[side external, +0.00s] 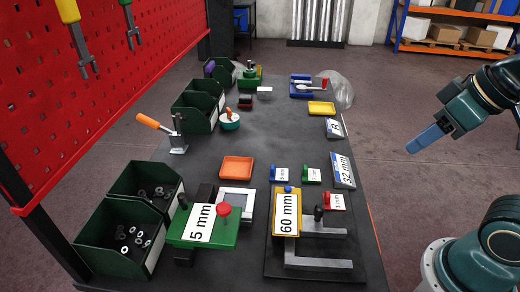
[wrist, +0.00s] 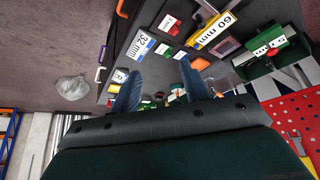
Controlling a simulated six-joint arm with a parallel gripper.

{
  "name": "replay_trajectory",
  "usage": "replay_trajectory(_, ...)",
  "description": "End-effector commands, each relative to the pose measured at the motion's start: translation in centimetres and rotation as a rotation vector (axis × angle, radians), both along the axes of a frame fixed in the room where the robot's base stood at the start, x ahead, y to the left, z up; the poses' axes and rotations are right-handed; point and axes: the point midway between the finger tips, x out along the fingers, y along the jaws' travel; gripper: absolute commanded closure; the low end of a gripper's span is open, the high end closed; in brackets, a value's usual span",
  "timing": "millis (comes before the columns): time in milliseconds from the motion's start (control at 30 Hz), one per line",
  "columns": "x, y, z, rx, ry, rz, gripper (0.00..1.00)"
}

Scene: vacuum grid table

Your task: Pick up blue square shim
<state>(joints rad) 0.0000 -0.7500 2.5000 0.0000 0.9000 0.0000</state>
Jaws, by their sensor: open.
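Small labelled shims lie in a loose group on the dark table (side external: 275,125). One is blue and squarish (side external: 279,174), with a white label and a dark knob; its print is too small to read. I cannot tell for sure which is the square shim. My gripper (side external: 427,138) is open and empty, right of the table and apart from everything. Its two blue fingers also show in the wrist view (wrist: 160,85).
A green shim (side external: 312,175) and a red shim (side external: 334,202) are near the blue one. A yellow 60 mm block (side external: 287,213) stands in front, a green 5 mm block (side external: 203,228) to its left. Green bins (side external: 120,215) line the left side below a red pegboard (side external: 95,85).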

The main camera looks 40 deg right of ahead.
Motion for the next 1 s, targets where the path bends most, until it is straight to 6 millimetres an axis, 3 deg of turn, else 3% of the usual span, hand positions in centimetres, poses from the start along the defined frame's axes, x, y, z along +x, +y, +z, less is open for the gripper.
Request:
replay_trajectory(267, 0.2, 0.0, 0.1, -0.002, 0.002, 0.006, 0.55)
replay_trajectory(467, 1.7, 0.3, 0.3, -0.013, 0.016, 0.051, 0.55)
replay_trajectory(1000, 11.9, 1.8, -0.5, -0.061, 0.079, 0.351, 0.55)
